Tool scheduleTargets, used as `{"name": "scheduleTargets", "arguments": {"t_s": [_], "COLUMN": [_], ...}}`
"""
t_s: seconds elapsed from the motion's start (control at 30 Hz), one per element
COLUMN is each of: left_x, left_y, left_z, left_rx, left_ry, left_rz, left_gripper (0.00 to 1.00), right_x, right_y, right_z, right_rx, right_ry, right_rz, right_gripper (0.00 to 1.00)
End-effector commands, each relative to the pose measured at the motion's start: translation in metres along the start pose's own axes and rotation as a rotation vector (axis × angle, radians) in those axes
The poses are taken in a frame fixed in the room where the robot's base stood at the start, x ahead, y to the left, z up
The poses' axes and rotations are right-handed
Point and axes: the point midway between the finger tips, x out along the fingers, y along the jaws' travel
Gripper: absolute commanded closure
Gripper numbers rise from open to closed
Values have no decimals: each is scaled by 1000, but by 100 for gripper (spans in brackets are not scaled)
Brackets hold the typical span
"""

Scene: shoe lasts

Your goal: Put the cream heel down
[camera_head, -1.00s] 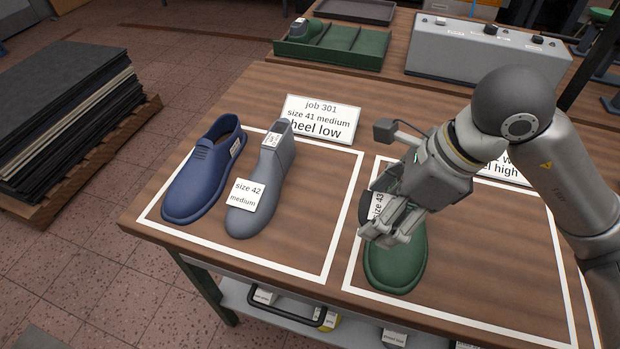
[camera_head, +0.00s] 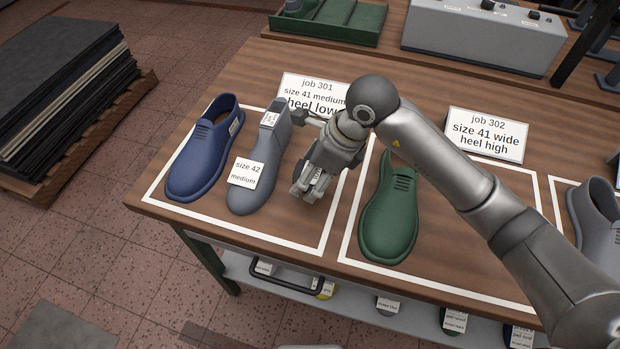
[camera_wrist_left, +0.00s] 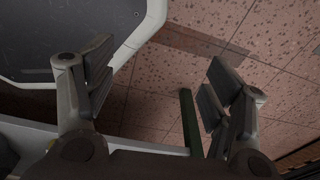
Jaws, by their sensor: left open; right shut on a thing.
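My right gripper (camera_head: 314,186) is low over the left white-bordered area, right of the grey last (camera_head: 254,190). It is shut on a small piece, the cream heel (camera_head: 318,178), of which only a pale, printed bit shows between the fingers. The gripper hides the rest, and I cannot tell if it touches the table. The grey last carries a "size 42 medium" card (camera_head: 246,173). My left gripper (camera_wrist_left: 157,92) shows in the left wrist view, open and empty above the floor.
A blue shoe (camera_head: 200,160) stands left of the grey last. Signs for job 301 (camera_head: 312,92) and job 302 (camera_head: 487,134) stand behind. Another grey shoe (camera_head: 598,215) is at far right. Bare wood lies right of the green shoe.

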Motion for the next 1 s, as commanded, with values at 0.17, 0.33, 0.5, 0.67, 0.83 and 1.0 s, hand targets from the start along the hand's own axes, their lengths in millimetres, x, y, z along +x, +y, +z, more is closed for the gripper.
{"name": "scheduleTargets", "arguments": {"t_s": [0.17, 0.33, 0.5, 0.67, 0.83, 1.0], "left_x": [-12, -16, -15, -12, -12, -12], "left_y": [1, 3, 3, 3, 2, 2], "left_z": [10, 18, 19, 18, 16, 15], "left_rx": [0, 0, 0, 0, 0, 0], "left_ry": [-18, -31, -32, -31, -27, -26], "left_rz": [2, 4, 4, 3, 3, 3], "left_gripper": [24, 24, 24, 24, 24, 24], "right_x": [22, 36, 37, 40, 39, 39], "right_y": [0, -1, -2, -2, -2, -2], "right_z": [-4, -9, -10, -11, -11, -11], "right_rx": [4, 1, 0, 0, 1, 1], "right_ry": [3, 0, -1, 0, 0, 0], "right_rz": [5, 2, 1, 0, 1, 1], "right_gripper": [56, 56, 56, 56, 15, 11]}}
